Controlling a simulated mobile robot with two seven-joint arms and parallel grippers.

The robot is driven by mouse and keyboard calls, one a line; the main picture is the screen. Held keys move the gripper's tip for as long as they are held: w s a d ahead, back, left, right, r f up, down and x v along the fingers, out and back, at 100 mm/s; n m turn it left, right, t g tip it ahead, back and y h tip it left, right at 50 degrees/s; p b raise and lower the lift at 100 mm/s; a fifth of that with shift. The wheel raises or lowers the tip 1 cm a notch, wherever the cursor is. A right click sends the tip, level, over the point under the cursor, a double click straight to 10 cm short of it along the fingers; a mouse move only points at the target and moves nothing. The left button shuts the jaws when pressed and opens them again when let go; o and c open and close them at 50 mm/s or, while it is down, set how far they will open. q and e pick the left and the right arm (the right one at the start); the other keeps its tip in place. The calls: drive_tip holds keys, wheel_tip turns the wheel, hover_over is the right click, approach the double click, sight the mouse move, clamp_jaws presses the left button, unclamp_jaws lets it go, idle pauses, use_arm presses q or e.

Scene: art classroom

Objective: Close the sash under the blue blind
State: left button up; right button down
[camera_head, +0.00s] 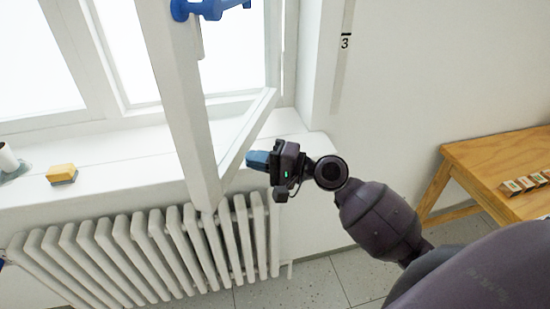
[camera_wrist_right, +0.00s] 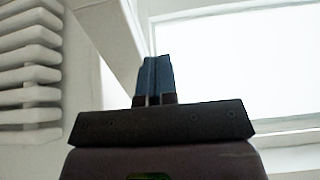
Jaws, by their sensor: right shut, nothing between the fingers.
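The white sash (camera_head: 178,95) stands swung open into the room, over the sill and radiator. A blue handle (camera_head: 210,8) is on it at the top edge of the head view. The blue blind is not in view. My right gripper (camera_head: 257,160) is shut and empty, close to the right of the sash's lower part; I cannot tell if it touches. In the right wrist view its blue fingers (camera_wrist_right: 154,78) are together, with the white sash frame (camera_wrist_right: 108,35) just left of them.
The white sill (camera_head: 120,168) holds a yellow sponge (camera_head: 61,172) and a white cup (camera_head: 8,158) at left. A ribbed radiator (camera_head: 150,250) stands below. A wooden table (camera_head: 490,160) with small boxes (camera_head: 525,184) is at right.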

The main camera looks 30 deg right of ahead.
sight(221, 153)
drive_tip(key=p+x, duration=0.1)
drive_tip(key=x, duration=0.3)
drive_tip(key=shift+w, duration=0.1)
drive_tip(key=shift+x, duration=0.9)
drive_tip(key=shift+f, duration=0.1)
